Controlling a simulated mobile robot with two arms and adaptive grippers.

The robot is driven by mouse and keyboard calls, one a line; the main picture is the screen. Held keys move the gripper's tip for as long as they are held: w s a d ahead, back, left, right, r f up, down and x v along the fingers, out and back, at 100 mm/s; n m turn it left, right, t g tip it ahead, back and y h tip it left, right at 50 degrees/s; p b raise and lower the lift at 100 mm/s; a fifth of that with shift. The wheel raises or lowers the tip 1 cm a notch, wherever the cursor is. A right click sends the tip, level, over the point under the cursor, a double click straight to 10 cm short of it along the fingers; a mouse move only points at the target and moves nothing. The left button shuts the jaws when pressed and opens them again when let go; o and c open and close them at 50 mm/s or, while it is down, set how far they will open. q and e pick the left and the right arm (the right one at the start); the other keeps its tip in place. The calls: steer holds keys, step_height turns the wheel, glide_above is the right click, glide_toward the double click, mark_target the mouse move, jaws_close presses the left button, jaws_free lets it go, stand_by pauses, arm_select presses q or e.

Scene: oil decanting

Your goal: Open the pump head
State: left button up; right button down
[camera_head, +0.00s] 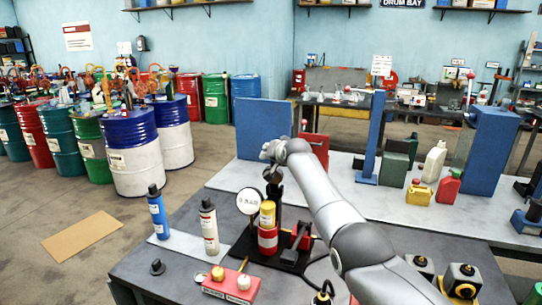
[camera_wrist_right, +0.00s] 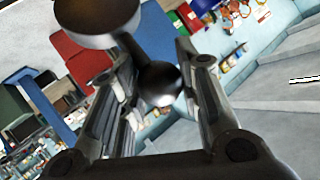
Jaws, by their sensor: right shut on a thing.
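The pump stands on a black base on the near grey bench in the head view. It has a round white gauge (camera_head: 250,201) and a yellow-over-red cylinder (camera_head: 267,236), with a dark upright part behind them. My right gripper (camera_head: 273,174) is above this upright part. In the right wrist view a black ball knob (camera_wrist_right: 160,84) on a dark stem sits between the fingers of my right gripper (camera_wrist_right: 155,60), shut on it. A dark round disc (camera_wrist_right: 97,18) is at the stem's other end. The far side of the pump is partly hidden by my arm.
A red block (camera_head: 231,284) with caps is in front. Jugs, including a red one (camera_head: 448,188), stand on the bench behind. Drums (camera_head: 132,155) line the left floor.

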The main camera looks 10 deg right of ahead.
steer(key=shift+w+d+r, duration=0.2)
steer(key=shift+w+r, duration=0.05)
steer(key=shift+r, duration=0.05)
stand_by(0.4)
steer(key=c, duration=1)
jaws_free()
steer(key=shift+f, duration=0.1)
steer(key=shift+c, duration=0.2)
steer(key=shift+s, duration=0.1)
steer(key=shift+f, duration=0.15)
steer(key=shift+s, duration=0.1)
steer(key=shift+v, duration=0.8)
steer(key=v, duration=1)
steer(key=shift+d+r, duration=0.15)
steer(key=shift+r, duration=0.15)
